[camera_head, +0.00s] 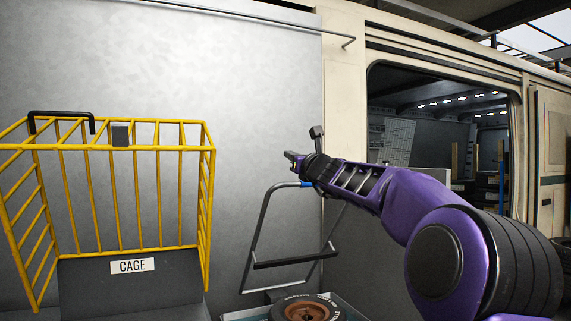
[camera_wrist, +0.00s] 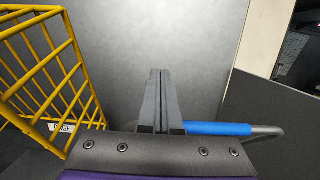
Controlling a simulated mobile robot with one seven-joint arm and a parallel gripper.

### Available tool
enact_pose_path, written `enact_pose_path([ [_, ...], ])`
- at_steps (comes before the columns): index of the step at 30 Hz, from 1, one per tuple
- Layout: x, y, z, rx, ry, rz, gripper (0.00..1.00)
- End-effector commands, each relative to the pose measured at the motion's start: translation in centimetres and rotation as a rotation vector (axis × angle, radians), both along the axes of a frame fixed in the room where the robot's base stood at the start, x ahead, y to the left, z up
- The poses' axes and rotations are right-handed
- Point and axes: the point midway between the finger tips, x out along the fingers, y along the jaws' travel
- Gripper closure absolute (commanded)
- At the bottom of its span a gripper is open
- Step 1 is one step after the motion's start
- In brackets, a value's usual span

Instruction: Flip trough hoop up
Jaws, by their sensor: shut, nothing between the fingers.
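The trough hoop (camera_head: 257,226) is a grey tube frame that stands raised above the trough, leaning somewhat, with a dark crossbar (camera_head: 295,262) low down. Its top bar has a blue grip (camera_wrist: 217,129), partly hidden by my wrist in the head view. The trough (camera_head: 245,313) is at the bottom edge, with a tyre (camera_head: 305,308) in it. My gripper (camera_head: 291,156) is shut and empty, pointing left at the hoop's top. In the wrist view the shut fingers (camera_wrist: 160,75) lie just left of the blue grip; I cannot tell whether they touch it.
A yellow cage (camera_head: 135,150) labelled CAGE stands at the left. A grey wall panel (camera_head: 250,100) is behind. A cream van side (camera_head: 345,90) with an open doorway is at the right. A thin rail (camera_head: 260,16) runs along the panel's top.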

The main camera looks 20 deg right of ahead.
Motion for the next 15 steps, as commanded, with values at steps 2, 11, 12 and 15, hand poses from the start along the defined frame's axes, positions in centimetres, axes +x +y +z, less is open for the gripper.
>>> enact_pose_path([
  [2, -1.1, -0.1, 0.4, -0.003, 0.000, -0.003, 1.00],
  [11, -2.5, -0.1, 0.8, 0.000, 0.001, -0.001, 1.00],
  [12, -2.5, -0.1, 0.8, 0.000, 0.001, -0.001, 1.00],
  [15, -2.5, -0.1, 0.8, 0.000, 0.001, 0.000, 1.00],
])
